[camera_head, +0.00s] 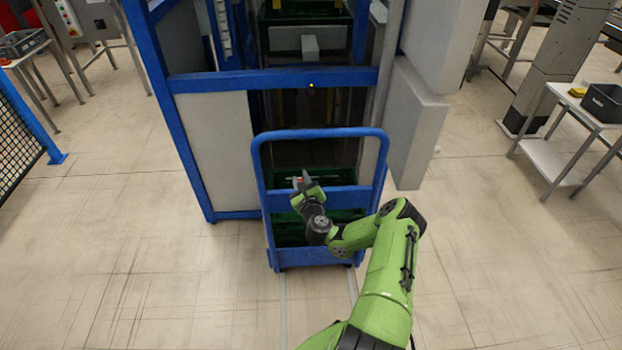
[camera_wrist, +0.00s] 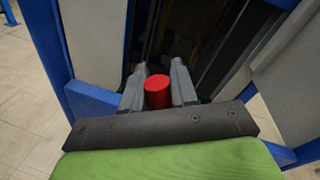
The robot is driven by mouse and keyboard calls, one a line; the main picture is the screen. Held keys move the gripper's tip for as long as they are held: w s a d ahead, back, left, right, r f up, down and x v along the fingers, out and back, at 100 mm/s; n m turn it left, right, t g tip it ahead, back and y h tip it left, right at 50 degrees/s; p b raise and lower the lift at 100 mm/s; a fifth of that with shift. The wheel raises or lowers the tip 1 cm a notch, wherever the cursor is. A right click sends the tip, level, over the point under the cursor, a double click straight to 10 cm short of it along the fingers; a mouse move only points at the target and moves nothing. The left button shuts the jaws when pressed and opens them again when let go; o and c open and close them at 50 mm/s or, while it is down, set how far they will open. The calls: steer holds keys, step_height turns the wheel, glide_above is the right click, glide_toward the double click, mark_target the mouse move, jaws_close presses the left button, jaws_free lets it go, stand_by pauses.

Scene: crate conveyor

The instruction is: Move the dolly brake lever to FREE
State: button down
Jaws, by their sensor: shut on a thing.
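The dolly (camera_head: 257,165) is a blue tubular frame with a tall handle hoop, standing in front of the blue-framed machine. Green crates (camera_head: 345,178) sit within the dolly frame. My gripper (camera_head: 301,182) is at the dolly's upper crossbar, reached over from the front. In the wrist view, my gripper (camera_wrist: 158,88) is shut on a red cylindrical knob (camera_wrist: 157,85), which sits between the two grey fingers. The knob looks like the end of the brake lever; the rest of the lever is hidden. No FREE marking can be read.
A blue fence (camera_head: 25,120) is at the left. A side table with a dark bin (camera_head: 603,103) stands at the right. The floor around the dolly is clear.

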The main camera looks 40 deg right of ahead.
steer(key=shift+w+a+f+n+g, duration=0.15)
steer(key=shift+w+a+f+n, duration=0.3)
steer(key=shift+a+n, duration=0.15)
steer(key=shift+w+a+f+n+g, duration=0.15)
steer(key=shift+w+a+f+n, duration=0.15)
steer(key=shift+a+f+n, duration=0.25)
steer(key=shift+r, duration=0.1)
steer(key=c, duration=1)
jaws_free()
steer(key=shift+o, duration=0.2)
steer(key=shift+s, duration=0.1)
